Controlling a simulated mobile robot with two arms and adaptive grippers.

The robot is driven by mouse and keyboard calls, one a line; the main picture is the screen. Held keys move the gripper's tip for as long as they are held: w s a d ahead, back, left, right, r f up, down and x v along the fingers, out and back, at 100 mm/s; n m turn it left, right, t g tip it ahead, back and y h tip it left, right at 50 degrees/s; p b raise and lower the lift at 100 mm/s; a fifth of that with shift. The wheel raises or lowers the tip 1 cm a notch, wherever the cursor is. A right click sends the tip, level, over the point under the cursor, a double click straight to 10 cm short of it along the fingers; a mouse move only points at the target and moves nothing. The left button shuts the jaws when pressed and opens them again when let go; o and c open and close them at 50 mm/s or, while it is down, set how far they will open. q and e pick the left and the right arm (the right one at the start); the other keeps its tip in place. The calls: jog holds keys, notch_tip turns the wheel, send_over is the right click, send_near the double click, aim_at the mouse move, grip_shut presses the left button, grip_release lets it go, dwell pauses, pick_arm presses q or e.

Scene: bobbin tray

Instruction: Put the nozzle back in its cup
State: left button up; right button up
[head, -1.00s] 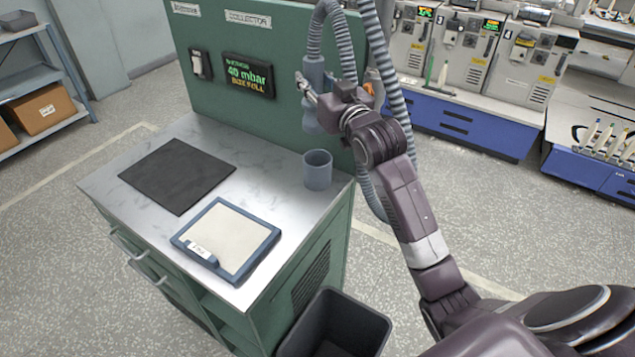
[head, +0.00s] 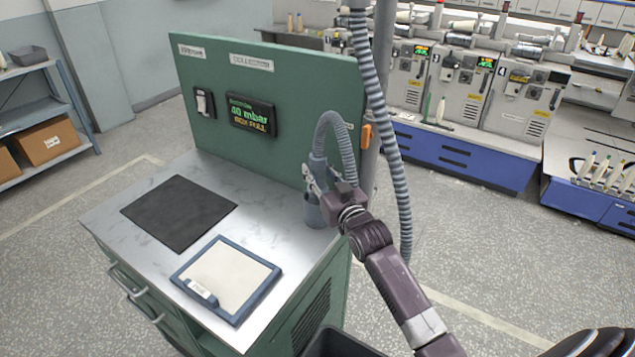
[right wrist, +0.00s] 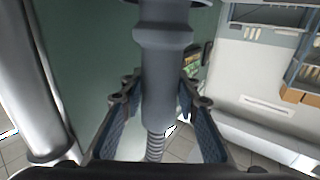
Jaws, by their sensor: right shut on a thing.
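The nozzle (head: 318,172) is grey-blue, with a ribbed hose rising from its top. My right gripper (head: 315,184) is shut on it and holds it upright at the cup. The grey-blue cup (head: 314,215) stands at the right back corner of the worktop, partly hidden by the gripper. The nozzle's lower end is at the cup's mouth; I cannot tell how far inside it is. In the right wrist view the nozzle (right wrist: 166,75) runs between both fingers, with the hose below it in the picture. My left gripper is out of view.
The worktop (head: 170,270) also carries a black mat (head: 180,212) and a blue-framed tray (head: 228,278). A green panel (head: 285,95) with a display stands behind. The hose (head: 385,130) hangs beside a grey post at the right. A dark bin (head: 340,345) stands below in front.

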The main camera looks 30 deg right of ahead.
aim_at(318, 183)
jog(key=shift+f, duration=1.9)
jog(key=o, duration=1.2)
jog(key=shift+f, duration=0.15)
jog(key=shift+o, duration=0.2)
jog(key=shift+s, duration=0.15)
jog(key=s+b, duration=0.1)
jog(key=s, duration=1)
jog(key=shift+s+a+r, duration=0.2)
jog(key=shift+s+a, duration=0.15)
jog(key=shift+s, duration=0.05)
